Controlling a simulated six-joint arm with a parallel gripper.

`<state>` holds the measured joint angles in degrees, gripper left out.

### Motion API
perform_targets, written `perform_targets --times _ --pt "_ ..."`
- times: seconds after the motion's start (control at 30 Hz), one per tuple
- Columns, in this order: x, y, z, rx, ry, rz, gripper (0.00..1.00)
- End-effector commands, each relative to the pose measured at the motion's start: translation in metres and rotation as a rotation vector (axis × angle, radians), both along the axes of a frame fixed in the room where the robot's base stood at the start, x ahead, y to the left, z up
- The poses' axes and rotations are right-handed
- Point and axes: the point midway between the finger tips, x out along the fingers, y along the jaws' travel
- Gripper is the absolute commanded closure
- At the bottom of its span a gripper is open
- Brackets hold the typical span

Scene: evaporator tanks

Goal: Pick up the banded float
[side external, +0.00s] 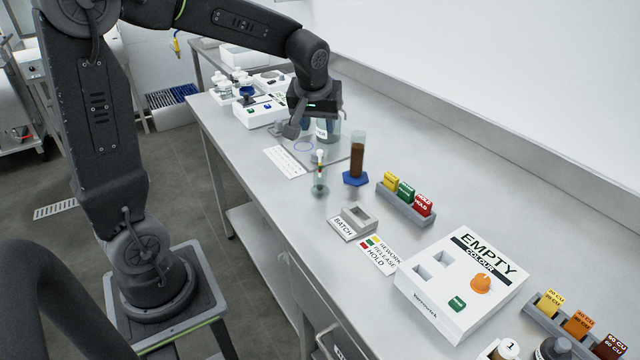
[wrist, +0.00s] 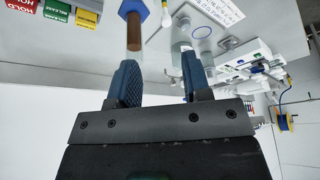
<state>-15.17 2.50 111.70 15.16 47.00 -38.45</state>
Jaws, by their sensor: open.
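In the wrist view a white and yellow piece, probably the same float (wrist: 166,16), shows at the top, beyond the fingertips. My gripper (side external: 302,128) is above the bench, behind and a little left of the float, apart from it. In the wrist view my gripper (wrist: 160,70) has its two blue fingers spread with nothing held between them. The float's lower end is hard to make out.
A brown-filled cylinder on a blue base (side external: 356,177) stands right of the float. A tag rack (side external: 405,208), grey batch block (side external: 357,219) and white EMPTY box (side external: 440,300) are nearer the camera.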

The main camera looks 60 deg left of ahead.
Motion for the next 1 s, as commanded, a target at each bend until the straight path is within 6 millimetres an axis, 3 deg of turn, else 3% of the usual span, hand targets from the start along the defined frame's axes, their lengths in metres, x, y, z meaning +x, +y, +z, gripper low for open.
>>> perform_targets --times 0.4,0.67,1.0 --pt "0.018 0.02 -0.066 -0.002 0.004 0.001 0.56" --pt "0.023 0.026 -0.083 -0.002 0.002 0.0 0.56" --pt "0.032 0.044 -0.121 -0.001 0.002 -0.002 0.56"
